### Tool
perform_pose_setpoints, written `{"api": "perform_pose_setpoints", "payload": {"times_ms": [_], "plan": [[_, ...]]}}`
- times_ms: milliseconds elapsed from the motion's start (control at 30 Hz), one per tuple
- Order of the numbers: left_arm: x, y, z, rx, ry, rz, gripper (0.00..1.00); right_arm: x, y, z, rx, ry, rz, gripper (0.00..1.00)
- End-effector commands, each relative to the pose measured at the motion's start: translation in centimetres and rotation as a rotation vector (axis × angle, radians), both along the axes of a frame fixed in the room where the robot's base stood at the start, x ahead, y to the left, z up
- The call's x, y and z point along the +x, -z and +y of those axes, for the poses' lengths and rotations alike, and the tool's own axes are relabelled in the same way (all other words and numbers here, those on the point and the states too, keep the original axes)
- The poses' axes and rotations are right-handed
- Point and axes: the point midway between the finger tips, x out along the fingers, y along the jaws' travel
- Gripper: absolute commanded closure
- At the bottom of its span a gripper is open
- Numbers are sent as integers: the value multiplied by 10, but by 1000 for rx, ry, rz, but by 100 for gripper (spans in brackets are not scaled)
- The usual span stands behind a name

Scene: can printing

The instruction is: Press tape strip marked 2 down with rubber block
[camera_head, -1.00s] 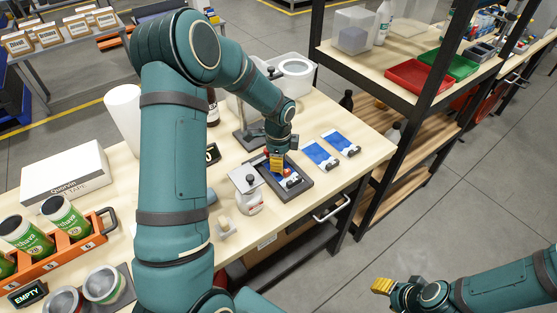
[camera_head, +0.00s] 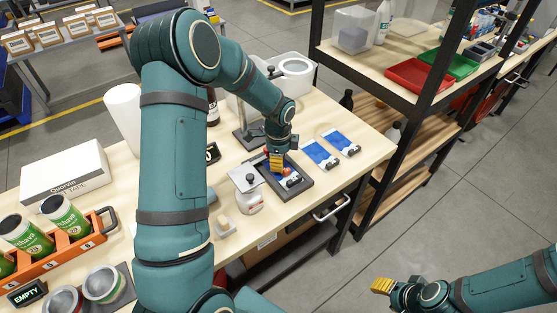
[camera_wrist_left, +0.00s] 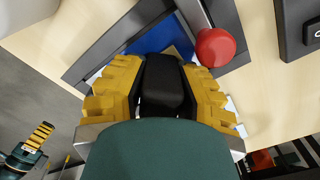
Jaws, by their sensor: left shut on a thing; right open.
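My left gripper (camera_head: 277,161) is over the dark grey framed tray (camera_head: 302,189) on the bench. Its yellow fingers are shut on a black block (camera_wrist_left: 163,82), which shows between them in the left wrist view. A blue and white sheet (camera_wrist_left: 155,40) lies in the tray, largely covered by the gripper. A small tan patch beside the block may be tape. I cannot read a number 2 on any strip, nor tell whether the block touches the sheet. My right gripper (camera_head: 382,286) is open and empty, over the floor at lower right.
A red ball knob (camera_wrist_left: 215,47) is close beside the left fingers. Two blue and white sheets (camera_head: 320,154) lie right of the tray. A white jar (camera_head: 248,198) stands left of it. A black metal shelf rack (camera_head: 385,165) stands beyond the bench's right end.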

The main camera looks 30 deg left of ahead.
Motion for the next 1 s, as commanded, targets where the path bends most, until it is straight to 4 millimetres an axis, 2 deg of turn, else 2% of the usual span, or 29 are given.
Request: {"api": "perform_pose_setpoints", "payload": {"times_ms": [367, 1000], "plan": [[-1, -4, 0, -1, 0, 4, 100, 0, -4, 0, 0, 0, 0, 53], [0, -52, 0, 0, 0, 1, 100, 0, -37, 0, 0, 0, 0, 53]]}}
